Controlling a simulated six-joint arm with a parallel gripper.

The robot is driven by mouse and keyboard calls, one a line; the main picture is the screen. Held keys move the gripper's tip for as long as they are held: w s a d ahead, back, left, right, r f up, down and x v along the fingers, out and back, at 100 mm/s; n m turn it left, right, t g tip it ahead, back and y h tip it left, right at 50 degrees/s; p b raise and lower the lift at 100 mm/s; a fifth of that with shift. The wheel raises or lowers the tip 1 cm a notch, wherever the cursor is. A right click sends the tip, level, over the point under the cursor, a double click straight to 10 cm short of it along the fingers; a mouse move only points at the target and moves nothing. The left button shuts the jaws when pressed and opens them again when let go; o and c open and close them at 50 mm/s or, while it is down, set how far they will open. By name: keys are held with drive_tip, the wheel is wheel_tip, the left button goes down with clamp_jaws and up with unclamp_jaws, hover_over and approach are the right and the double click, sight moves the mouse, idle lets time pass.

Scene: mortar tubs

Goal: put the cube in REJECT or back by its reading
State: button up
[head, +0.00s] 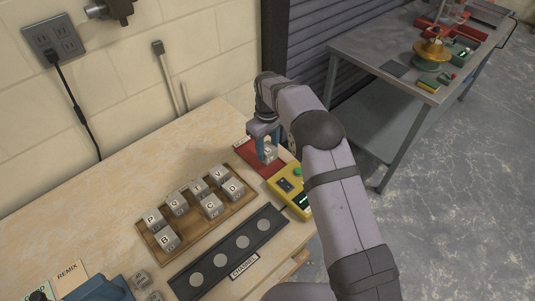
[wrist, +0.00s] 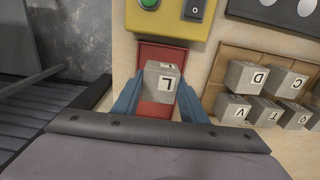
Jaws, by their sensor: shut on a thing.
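My gripper (head: 267,142), with blue fingers, is shut on a grey cube (head: 270,154). In the wrist view the cube (wrist: 160,92) shows a white label with an L, between the two fingers (wrist: 160,82). The cube is over a red pad (wrist: 158,54) at the back right of the bench; the pad also shows in the head view (head: 251,157). I cannot tell whether the cube touches it. A yellow reader (head: 286,188) with a green button and a small lit display stands beside the pad. Its reading is too small to make out.
A wooden tray (head: 150,236) holds several lettered grey cubes. A black strip (head: 262,229) with pale discs, labelled CHANNEL, lies in front. A blue tub (head: 100,289), loose cubes (head: 141,280) and a REMIX card (head: 69,277) are at front left. The bench's back left is clear.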

sight(267, 155)
drive_tip(key=shift+f+p, duration=0.5)
drive_tip(key=shift+f, duration=1.1)
drive_tip(key=shift+f, duration=0.15)
drive_tip(key=o, duration=1.4)
drive_tip(key=shift+c, duration=0.2)
wheel_tip(267, 155, up, 12)
drive_tip(key=b, duration=0.3)
drive_tip(key=shift+f, duration=0.25)
drive_tip(key=shift+r, duration=0.4)
